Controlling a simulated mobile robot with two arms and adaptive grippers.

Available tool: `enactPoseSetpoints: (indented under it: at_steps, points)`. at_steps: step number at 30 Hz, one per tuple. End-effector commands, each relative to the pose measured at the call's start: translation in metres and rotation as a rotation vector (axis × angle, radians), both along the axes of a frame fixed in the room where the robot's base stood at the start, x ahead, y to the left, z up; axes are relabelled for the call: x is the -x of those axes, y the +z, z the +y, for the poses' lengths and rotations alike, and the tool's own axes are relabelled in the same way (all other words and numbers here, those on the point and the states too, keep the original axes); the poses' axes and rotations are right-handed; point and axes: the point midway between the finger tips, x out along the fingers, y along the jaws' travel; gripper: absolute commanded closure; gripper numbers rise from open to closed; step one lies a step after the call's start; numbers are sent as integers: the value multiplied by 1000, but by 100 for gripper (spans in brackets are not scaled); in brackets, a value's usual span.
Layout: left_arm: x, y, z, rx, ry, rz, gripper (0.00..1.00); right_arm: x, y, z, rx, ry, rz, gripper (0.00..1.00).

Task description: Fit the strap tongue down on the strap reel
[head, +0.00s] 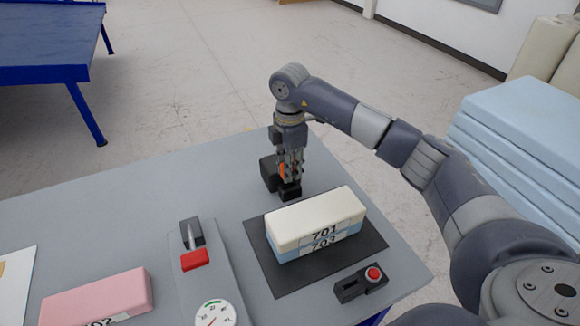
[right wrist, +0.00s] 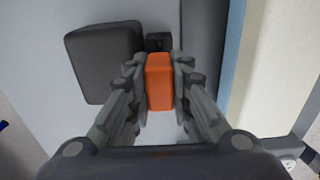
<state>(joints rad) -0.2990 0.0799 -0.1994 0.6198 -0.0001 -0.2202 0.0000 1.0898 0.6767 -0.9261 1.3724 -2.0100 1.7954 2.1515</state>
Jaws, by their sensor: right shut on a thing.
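The orange strap tongue (right wrist: 159,82) is between the fingers of my right gripper (head: 289,178), which is shut on it and points down. A small black block (head: 290,191) sits by the fingertips. Whether the tongue touches it is hidden. My left gripper is not in view.
A cream-and-blue foam block (head: 320,219) lies on a dark mat (head: 372,240) near my right gripper. A red-button box (head: 361,283), a gauge fixture (head: 205,262) and a pink foam block (head: 97,296) are nearer. The grey table (head: 130,225) is clear left of the reel.

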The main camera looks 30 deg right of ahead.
Motion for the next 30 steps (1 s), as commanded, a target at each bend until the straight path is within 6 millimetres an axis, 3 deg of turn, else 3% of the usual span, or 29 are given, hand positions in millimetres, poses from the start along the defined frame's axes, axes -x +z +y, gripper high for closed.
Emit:
enactPoseSetpoints:
  at_steps: [13,30]
  points:
    - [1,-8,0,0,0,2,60,0,-14,0,0,0,0,100]
    - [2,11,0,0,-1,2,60,0,10,0,0,0,1,100]
